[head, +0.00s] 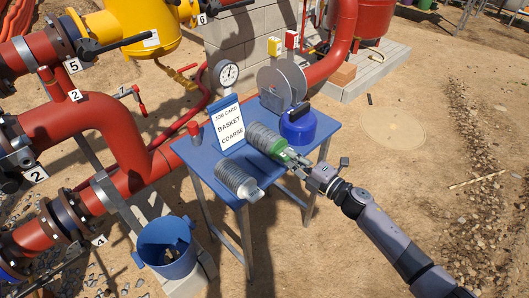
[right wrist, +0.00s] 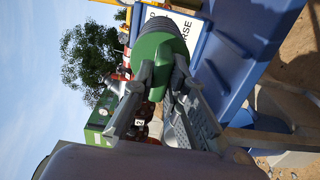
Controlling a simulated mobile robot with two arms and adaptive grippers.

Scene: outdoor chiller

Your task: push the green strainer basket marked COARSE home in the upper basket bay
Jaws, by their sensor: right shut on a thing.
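The green-ended strainer basket (head: 265,138) with a grey ribbed body is at the blue table in the head view. My right gripper (head: 292,160) is shut on its green end. In the right wrist view, the fingers of my right gripper (right wrist: 158,88) are on either side of the green end (right wrist: 160,50), and the dark ribbed body points away. I cannot tell whether the basket touches the tabletop. No COARSE mark on the basket is readable. My left gripper is not in view. I cannot make out the upper basket bay for sure.
The blue table (head: 208,172) holds a second grey ribbed basket (head: 238,182), a job card (head: 227,124) reading BASKET COARSE and a blue container (head: 298,122). Red pipes (head: 100,115) stand left. A blue bucket (head: 167,245) stands below. Bare ground lies right.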

